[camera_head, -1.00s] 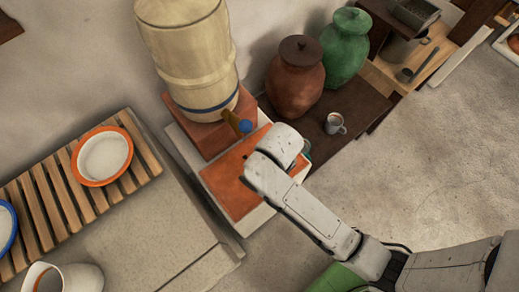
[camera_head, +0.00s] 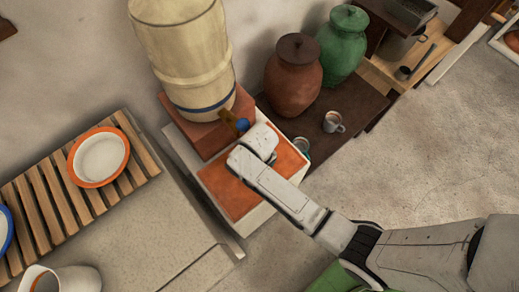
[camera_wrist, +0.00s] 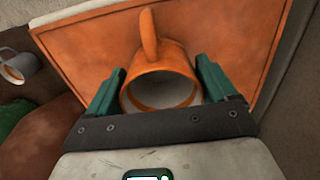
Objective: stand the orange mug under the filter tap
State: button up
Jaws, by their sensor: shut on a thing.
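The orange mug (camera_wrist: 160,66) is between the two green fingers of my gripper (camera_wrist: 160,72) in the wrist view. The gripper is shut on it. Its open mouth faces the camera and its handle points up in the picture, over an orange slab (camera_wrist: 225,40). I cannot tell whether it touches the slab. The filter (camera_head: 183,60) is a cream vessel with a blue band. Its tap (camera_head: 236,121), brown with a blue knob, is just above left of my arm's end, over the slab's upper edge.
A slatted rack (camera_head: 45,185) with an orange-rimmed bowl (camera_head: 99,158) is at left.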

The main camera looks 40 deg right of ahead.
jog(key=o, duration=0.9)
jog(key=shift+f, duration=0.1)
jog(key=shift+o, duration=0.2)
notch_tip(320, 180, up, 8)
jog(key=s+d+r, duration=0.1)
jog(key=s+d, duration=0.3)
jog(key=s, duration=0.3)
jog(key=shift+s+d+r, duration=0.2)
jog(key=shift+d+r, duration=0.05)
jog(key=shift+r, duration=0.15)
jog(key=shift+m+t, duration=0.3)
jog(key=shift+t, duration=0.2)
jog(key=s+d+r, duration=0.1)
jog(key=s, duration=0.1)
jog(key=s+d+r, duration=0.1)
jog(key=s, duration=0.2)
jog(key=s+d+r, duration=0.1)
jog(key=s+r, duration=0.1)
jog(key=shift+s+r, duration=0.1)
jog(key=shift+s, duration=0.25)
jog(key=shift+c, duration=0.8)
jog(key=shift+s+r, duration=0.1)
jog(key=shift+c, duration=1)
